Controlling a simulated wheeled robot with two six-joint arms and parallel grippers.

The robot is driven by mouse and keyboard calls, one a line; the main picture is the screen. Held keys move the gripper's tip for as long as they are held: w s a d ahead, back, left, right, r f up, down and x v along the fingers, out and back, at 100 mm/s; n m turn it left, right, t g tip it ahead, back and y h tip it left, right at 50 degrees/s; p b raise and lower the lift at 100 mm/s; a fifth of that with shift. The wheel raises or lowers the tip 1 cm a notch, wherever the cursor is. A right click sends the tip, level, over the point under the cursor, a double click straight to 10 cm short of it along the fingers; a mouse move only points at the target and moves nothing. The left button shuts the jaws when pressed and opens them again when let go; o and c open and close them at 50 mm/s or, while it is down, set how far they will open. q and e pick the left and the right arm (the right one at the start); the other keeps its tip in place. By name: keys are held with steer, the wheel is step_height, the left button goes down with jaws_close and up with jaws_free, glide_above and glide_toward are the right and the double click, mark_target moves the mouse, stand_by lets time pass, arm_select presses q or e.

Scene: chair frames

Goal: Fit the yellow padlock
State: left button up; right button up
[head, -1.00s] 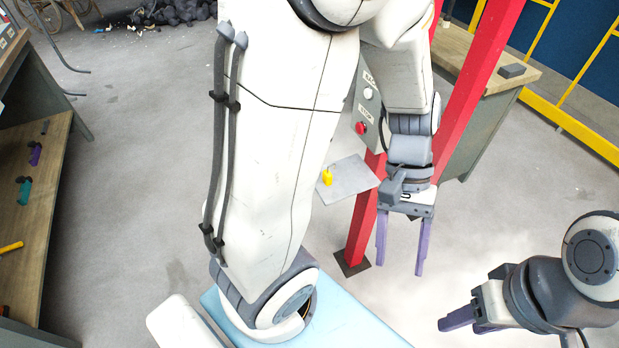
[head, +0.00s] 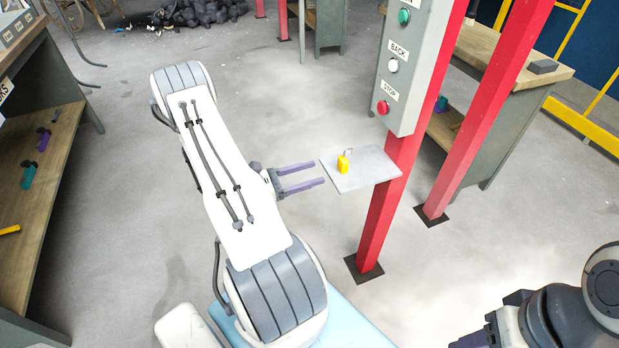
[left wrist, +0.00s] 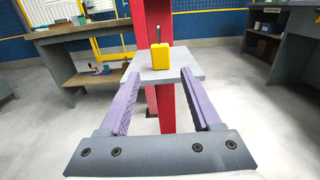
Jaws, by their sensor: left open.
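The yellow padlock (head: 343,164) stands upright on a small grey shelf (head: 370,178) fixed to a red post. In the left wrist view the padlock (left wrist: 160,57) shows its grey shackle on top, ahead of and between my fingers. My left gripper (head: 323,172) is open and level, its purple fingers pointing right at the shelf's left edge, short of the padlock. In the left wrist view the left gripper (left wrist: 158,82) has nothing between its fingers. My right gripper (head: 470,342) is partly cut off at the bottom right, its fingers too hidden to judge.
A grey control box (head: 400,75) with green, white and red buttons hangs on the red post (head: 385,205) above the shelf. Another red post (head: 470,130) stands behind. A workbench (head: 25,210) with tools on its lower shelf is at left. The floor between is clear.

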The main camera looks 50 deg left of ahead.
mark_target(340, 165)
arm_select(q)
steer(key=x, duration=0.8)
steer(key=shift+d, duration=0.15)
steer(key=shift+s, duration=0.1)
jaws_close()
steer(key=shift+r, duration=0.1)
steer(key=shift+r+p, duration=2.3)
steer(key=shift+r, duration=0.7)
